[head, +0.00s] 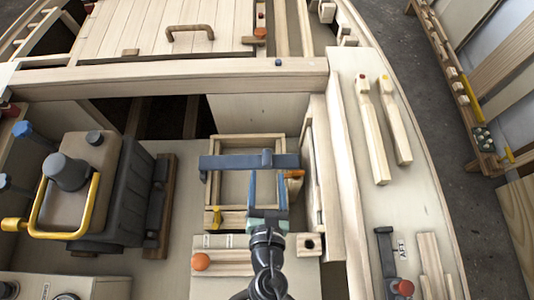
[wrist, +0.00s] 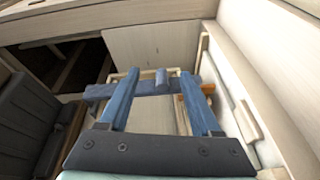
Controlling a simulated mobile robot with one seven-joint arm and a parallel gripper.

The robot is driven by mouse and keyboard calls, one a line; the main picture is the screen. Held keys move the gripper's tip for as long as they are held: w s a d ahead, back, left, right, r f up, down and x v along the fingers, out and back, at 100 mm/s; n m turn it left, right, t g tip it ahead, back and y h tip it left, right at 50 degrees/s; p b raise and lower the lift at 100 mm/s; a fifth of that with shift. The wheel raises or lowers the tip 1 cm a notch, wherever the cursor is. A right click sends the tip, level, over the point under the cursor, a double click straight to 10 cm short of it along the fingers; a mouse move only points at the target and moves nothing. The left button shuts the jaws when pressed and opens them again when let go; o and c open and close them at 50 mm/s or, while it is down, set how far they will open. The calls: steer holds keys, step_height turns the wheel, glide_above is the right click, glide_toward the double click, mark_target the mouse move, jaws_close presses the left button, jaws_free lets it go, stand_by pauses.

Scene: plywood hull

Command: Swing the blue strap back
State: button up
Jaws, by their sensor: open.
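The blue strap (head: 228,162) is a flat blue bar lying across a square pale wooden frame (head: 228,140). A small raised blue block stands on it, right of its middle. The strap also shows in the wrist view (wrist: 98,91), beyond my fingers. My gripper (head: 267,174) has two long blue fingers, spread apart and empty, reaching over the frame to the strap's near side. In the wrist view my gripper (wrist: 162,82) has its fingertips either side of the raised block, overlapping the strap. I cannot tell whether they touch it.
An orange tab (head: 295,174) sits at the strap's right end, and a yellow clip (head: 216,216) at the frame's near left corner. A dark seat-like unit with a yellow handle (head: 93,205) stands left. A wooden wall (head: 325,170) rises close on the right.

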mark_target(267, 166)
steer(key=s+f+n, duration=0.2)
steer(key=s+f, duration=0.1)
steer(key=f, duration=0.1)
steer(key=shift+g, duration=0.4)
steer(key=x, duration=1.2)
steer(key=shift+w+f, duration=0.25)
steer(key=shift+w, duration=0.05)
jaws_close()
stand_by(0.4)
